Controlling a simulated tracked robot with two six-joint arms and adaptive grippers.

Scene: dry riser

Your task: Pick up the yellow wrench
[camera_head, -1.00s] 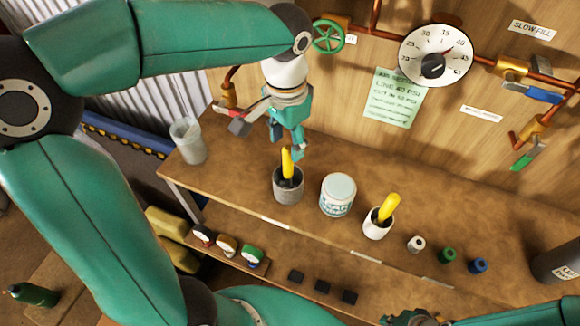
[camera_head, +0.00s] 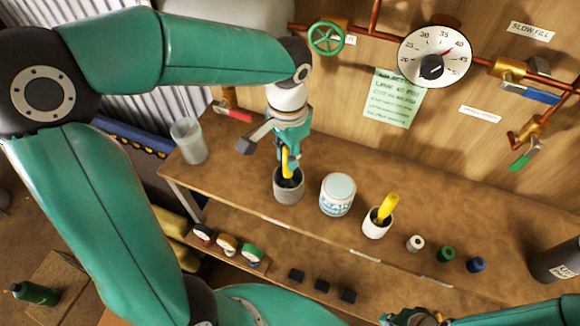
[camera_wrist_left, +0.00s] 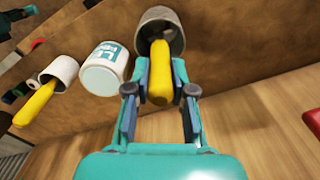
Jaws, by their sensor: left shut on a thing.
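A yellow handle (camera_head: 286,162) stands upright in the grey cup (camera_head: 288,190) on the upper shelf; its lower end is hidden inside, so its tool type does not show. My left gripper (camera_head: 288,166) is above the cup, shut on this handle. In the left wrist view the fingers (camera_wrist_left: 161,82) lie on both sides of the yellow handle (camera_wrist_left: 159,68). A second yellow handle (camera_head: 387,208) leans in a white cup (camera_head: 377,226) to the right. My right gripper (camera_head: 415,318) shows only partly at the bottom edge; its jaws are unclear.
A white labelled jar (camera_head: 337,195) stands between the cups. A clear beaker (camera_head: 188,142) is at the left. Small caps, a green one (camera_head: 446,254) among them, stand to the right. Pipes, valves and a gauge (camera_head: 434,57) are on the wall behind.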

